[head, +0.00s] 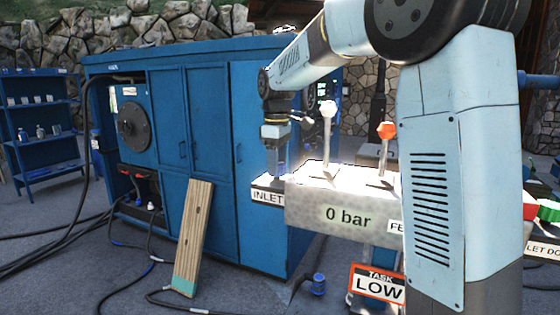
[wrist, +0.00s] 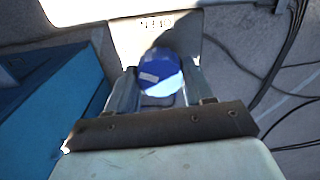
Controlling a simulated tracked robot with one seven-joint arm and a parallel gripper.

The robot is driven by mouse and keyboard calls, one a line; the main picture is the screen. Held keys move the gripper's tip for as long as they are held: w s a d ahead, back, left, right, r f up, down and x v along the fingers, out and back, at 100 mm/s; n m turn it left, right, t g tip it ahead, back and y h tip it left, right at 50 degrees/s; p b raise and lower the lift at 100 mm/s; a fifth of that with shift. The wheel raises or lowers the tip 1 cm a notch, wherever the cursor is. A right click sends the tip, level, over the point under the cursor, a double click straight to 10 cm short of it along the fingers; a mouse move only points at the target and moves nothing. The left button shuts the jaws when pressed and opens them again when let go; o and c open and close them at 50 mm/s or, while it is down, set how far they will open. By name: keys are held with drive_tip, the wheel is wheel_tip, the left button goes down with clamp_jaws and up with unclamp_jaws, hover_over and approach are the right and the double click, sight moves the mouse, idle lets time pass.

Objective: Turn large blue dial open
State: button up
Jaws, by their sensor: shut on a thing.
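The large blue dial (wrist: 160,72) shows in the wrist view as a round blue cap with a small pale mark, between my two fingers. My gripper (wrist: 160,84) is shut on it, one finger on each side. In the head view my gripper (head: 277,168) points down above the INLET label (head: 267,196), at the left end of the pale valve box. The dial is mostly hidden by my fingers there. The box front (head: 345,215) reads "0 bar".
A white-topped lever (head: 327,110) and an orange-topped lever (head: 386,130) stand on the box, right of my gripper. A blue cabinet (head: 190,150) stands behind it. A wooden plank (head: 194,235) leans on the cabinet. Black cables (head: 75,250) lie on the floor at left.

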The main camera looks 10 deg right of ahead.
drive_tip(key=shift+s+a+m, duration=0.1)
drive_tip(key=shift+a+m, duration=0.05)
drive_tip(key=shift+m, duration=0.6)
drive_tip(key=shift+s+a+m, duration=0.1)
drive_tip(key=shift+a+m, duration=0.05)
drive_tip(key=shift+m, duration=0.6)
drive_tip(key=m, duration=0.8)
drive_tip(key=shift+w+r+m, duration=0.1)
drive_tip(key=shift+m, duration=0.2)
idle(0.3)
idle(0.4)
drive_tip(key=o, duration=1)
drive_tip(key=shift+d, duration=0.2)
